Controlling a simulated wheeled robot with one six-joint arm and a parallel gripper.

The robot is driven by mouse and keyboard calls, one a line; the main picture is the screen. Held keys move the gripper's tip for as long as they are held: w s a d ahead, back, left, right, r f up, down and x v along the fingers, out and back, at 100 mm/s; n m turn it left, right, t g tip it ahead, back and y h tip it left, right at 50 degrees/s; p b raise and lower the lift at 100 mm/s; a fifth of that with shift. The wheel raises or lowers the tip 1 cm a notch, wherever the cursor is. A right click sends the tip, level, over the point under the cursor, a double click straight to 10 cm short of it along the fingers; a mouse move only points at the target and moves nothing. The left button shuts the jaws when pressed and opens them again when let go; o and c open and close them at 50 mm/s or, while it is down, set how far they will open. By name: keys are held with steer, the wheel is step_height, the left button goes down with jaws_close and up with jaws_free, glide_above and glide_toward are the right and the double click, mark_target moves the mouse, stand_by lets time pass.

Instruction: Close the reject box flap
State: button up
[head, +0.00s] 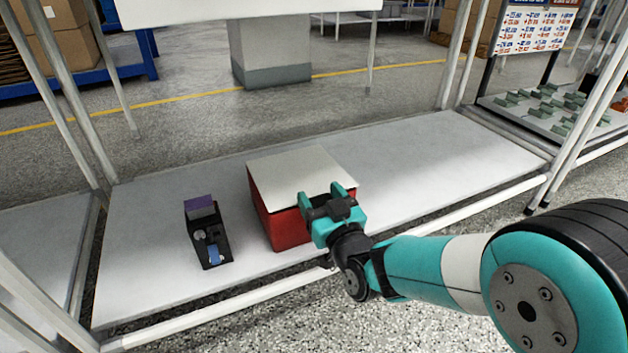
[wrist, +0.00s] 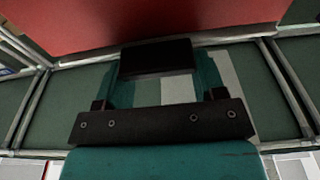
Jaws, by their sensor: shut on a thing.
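The red reject box (head: 283,228) stands on the light grey shelf, and its front wall fills the top of the wrist view (wrist: 150,22). Its pale flap (head: 292,172) lies across the top, nearly flat; I cannot tell whether it is fully down. My teal and black gripper (head: 329,198) is at the flap's front right edge and covers that corner of the box. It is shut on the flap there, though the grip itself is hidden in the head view. In the wrist view a dark block (wrist: 156,58) shows at the gripper's end, against the red wall.
A black device with a purple top and a blue part (head: 208,236) stands left of the box. The shelf (head: 430,165) is clear to the right. Metal posts frame the shelf, and a tray of green parts (head: 545,108) is at far right.

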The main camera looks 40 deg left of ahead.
steer(key=shift+s+d+f, duration=0.1)
steer(key=shift+s+f, duration=0.15)
steer(key=shift+f, duration=0.45)
steer(key=shift+w, duration=0.15)
steer(key=o, duration=1.3)
steer(key=shift+w+d, duration=0.15)
